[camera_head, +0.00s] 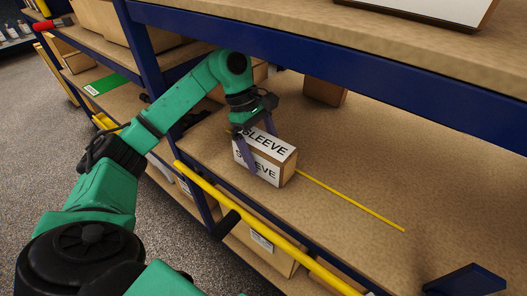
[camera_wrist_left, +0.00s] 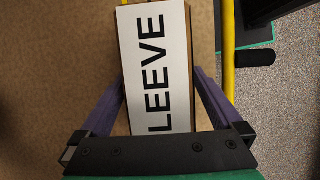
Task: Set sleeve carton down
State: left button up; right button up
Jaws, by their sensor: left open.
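The sleeve carton (camera_head: 284,170) is a small brown box with white faces lettered "SLEEVE". It rests on the tan shelf board (camera_head: 340,180) near its front edge. My left gripper (camera_head: 262,148) is over it, with purple fingers on either side of the carton. In the left wrist view, the carton's white lettered top (camera_wrist_left: 155,65) lies between the two open fingers, with a narrow gap visible on each side near the gripper base. Contact at the fingertips cannot be told. My right gripper is not in view.
A yellow line (camera_head: 350,200) runs along the board from the carton. A yellow rail (camera_head: 250,225) follows the front edge. A blue beam and upper shelf (camera_head: 330,55) hang above. A brown box (camera_head: 324,92) stands behind.

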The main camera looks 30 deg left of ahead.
pick_arm(q)
jog(key=v, duration=0.7)
jog(key=shift+r+p, duration=0.15)
jog(key=shift+p, duration=0.2)
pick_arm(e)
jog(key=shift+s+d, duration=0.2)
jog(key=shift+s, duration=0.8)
pick_arm(q)
jog(key=shift+s, duration=0.15)
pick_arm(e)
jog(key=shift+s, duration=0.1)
